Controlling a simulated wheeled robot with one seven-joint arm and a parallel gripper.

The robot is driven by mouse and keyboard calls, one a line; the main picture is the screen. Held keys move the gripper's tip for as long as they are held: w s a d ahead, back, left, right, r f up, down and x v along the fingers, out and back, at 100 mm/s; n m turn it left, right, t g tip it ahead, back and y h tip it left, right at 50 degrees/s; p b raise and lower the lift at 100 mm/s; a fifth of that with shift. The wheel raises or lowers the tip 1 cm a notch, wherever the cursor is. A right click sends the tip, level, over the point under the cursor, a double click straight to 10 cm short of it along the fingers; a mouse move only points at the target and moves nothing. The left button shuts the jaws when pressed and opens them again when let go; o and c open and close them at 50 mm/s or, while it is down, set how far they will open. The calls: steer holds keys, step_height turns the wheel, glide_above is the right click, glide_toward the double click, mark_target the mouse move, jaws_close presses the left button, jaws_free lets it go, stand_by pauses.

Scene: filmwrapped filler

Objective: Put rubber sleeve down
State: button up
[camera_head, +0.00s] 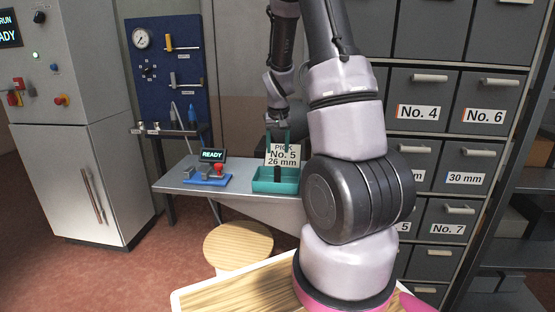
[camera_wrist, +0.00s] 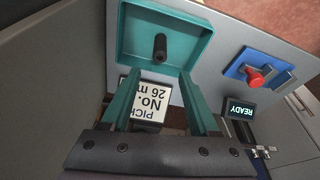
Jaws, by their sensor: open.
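The rubber sleeve (camera_wrist: 160,47) is a small black cylinder in the teal tray (camera_wrist: 125,30). In the head view the dark sleeve (camera_head: 278,173) appears upright in the tray (camera_head: 262,186), in front of the sign. My gripper (camera_wrist: 158,85) has its two teal fingers spread apart with nothing between them. The sleeve lies beyond the fingertips, clear of both fingers. In the head view my gripper (camera_head: 278,136) is above the tray, partly overlapping the sign.
A sign (camera_head: 283,155) reading "PICK No. 5 26 mm" stands at the tray. A blue fixture (camera_head: 207,179) with a red button and a READY display (camera_head: 212,155) is left on the grey table (camera_head: 180,175). A round stool (camera_head: 238,245) and labelled drawers (camera_head: 418,112) are nearby.

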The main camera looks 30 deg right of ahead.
steer(key=s+a+v, duration=0.1)
steer(key=a+v, duration=0.1)
steer(key=v, duration=0.9)
steer(key=s+a+r+t+y, duration=0.1)
steer(key=s+a+r+t, duration=0.1)
steer(key=s+a+r, duration=0.4)
steer(key=s+a+r+t+y, duration=0.2)
steer(key=s+a+r, duration=0.4)
steer(key=s, duration=0.9)
step_height(320, 180, up, 3)
steer(key=shift+a, duration=0.2)
